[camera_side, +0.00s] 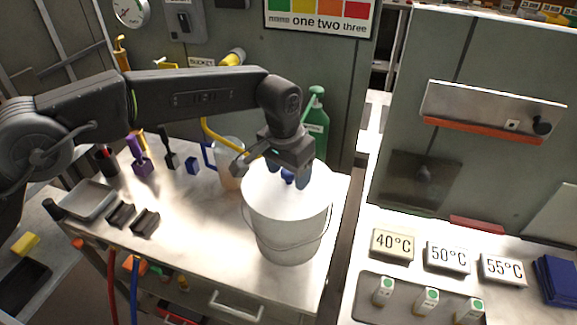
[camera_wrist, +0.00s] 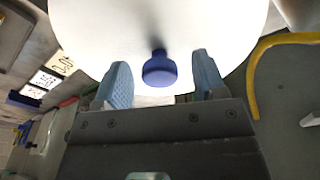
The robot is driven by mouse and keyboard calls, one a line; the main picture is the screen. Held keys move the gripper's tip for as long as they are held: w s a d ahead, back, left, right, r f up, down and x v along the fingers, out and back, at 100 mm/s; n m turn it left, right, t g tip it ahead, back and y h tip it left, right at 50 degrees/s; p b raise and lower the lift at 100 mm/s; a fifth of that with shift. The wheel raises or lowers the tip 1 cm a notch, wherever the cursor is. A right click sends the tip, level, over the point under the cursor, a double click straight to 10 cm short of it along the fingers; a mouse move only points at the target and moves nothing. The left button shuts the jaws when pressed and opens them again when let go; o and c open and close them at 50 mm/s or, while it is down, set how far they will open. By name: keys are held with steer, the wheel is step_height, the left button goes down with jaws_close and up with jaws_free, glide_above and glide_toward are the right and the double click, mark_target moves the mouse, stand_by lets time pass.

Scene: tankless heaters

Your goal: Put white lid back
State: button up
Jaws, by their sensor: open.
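The white lid (camera_side: 270,196) lies on top of the white bucket (camera_side: 287,240) on the workbench, and it looks level. A blue knob (camera_side: 288,176) stands up from the lid. In the wrist view the lid (camera_wrist: 160,25) fills the top and its blue knob (camera_wrist: 159,69) sits between my fingers. My gripper (camera_side: 290,175) is just above the lid, pointing down. Its two blue fingers (camera_wrist: 161,82) are open on either side of the knob, with gaps on both sides. The fingers partly hide the knob in the side view.
A green bottle (camera_side: 315,125) and a cup with a blue handle (camera_side: 229,160) stand behind the bucket. A grey tray (camera_side: 88,200) and dark blocks are at the left. Temperature signs (camera_side: 447,256) stand on the right counter. The bench front left of the bucket is clear.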

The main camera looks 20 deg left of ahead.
step_height(320, 180, up, 14)
steer(key=s, duration=0.1)
steer(key=shift+s+a, duration=0.25)
steer(key=shift+a, duration=0.1)
steer(key=shift+f, duration=0.1)
stand_by(0.4)
steer(key=s+a+r+n+t, duration=0.1)
steer(key=s+a+r, duration=0.4)
steer(key=a, duration=0.4)
steer(key=s+a+r+n+t, duration=0.1)
steer(key=s+a+r, duration=0.35)
steer(key=a, duration=0.45)
steer(key=s+a+f+n+t, duration=0.1)
steer(key=s+a+f, duration=0.4)
steer(key=s, duration=0.4)
steer(key=s+a+f+n+t, duration=0.1)
steer(key=s+a+f, duration=0.4)
steer(key=s, duration=0.5)
steer(key=shift+a+n+y, duration=0.3)
steer(key=shift+a, duration=0.15)
